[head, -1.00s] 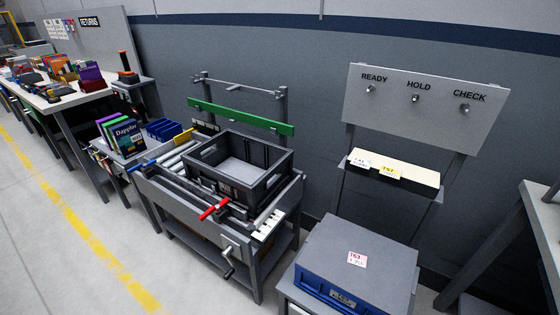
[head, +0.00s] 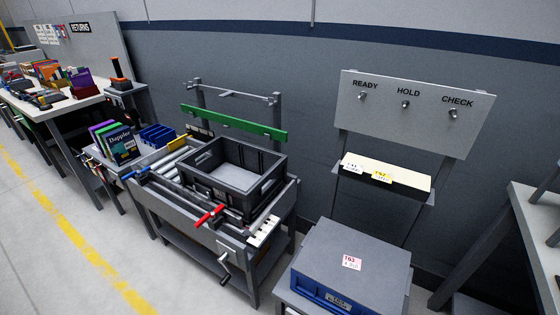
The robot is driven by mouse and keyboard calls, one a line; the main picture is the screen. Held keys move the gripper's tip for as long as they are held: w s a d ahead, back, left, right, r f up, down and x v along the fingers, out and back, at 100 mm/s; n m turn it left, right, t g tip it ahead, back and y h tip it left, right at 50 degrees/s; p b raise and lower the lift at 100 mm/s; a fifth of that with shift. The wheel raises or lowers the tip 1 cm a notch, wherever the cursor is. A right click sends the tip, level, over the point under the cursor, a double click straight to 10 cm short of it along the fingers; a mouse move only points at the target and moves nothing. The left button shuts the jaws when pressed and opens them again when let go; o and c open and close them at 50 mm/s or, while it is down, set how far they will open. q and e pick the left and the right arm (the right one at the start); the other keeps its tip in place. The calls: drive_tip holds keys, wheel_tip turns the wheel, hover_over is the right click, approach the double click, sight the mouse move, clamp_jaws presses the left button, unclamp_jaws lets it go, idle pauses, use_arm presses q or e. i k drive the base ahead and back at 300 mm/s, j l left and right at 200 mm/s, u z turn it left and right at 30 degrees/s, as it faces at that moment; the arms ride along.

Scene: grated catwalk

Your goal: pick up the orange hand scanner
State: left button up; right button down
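An upright orange and black device (head: 118,72), which looks like the hand scanner, stands on a small grey stand (head: 140,88) at the upper left, beside the right end of the long white table. It is small in the head view, so its details are hard to make out. Neither of my grippers is in view, so nothing shows of what they hold or where they are.
The long white table (head: 62,110) carries books and boxes. A roller bench (head: 190,212) with a black crate (head: 243,203) fills the middle. A blue case (head: 322,292) is at the front right. Open floor with a yellow line (head: 62,220) lies at left.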

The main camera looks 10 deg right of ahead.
sight(120, 79)
drive_tip(key=z, duration=1)
drive_tip(key=i+j+z, duration=0.1)
drive_tip(key=j, duration=1.95)
drive_tip(key=i+z, duration=0.05)
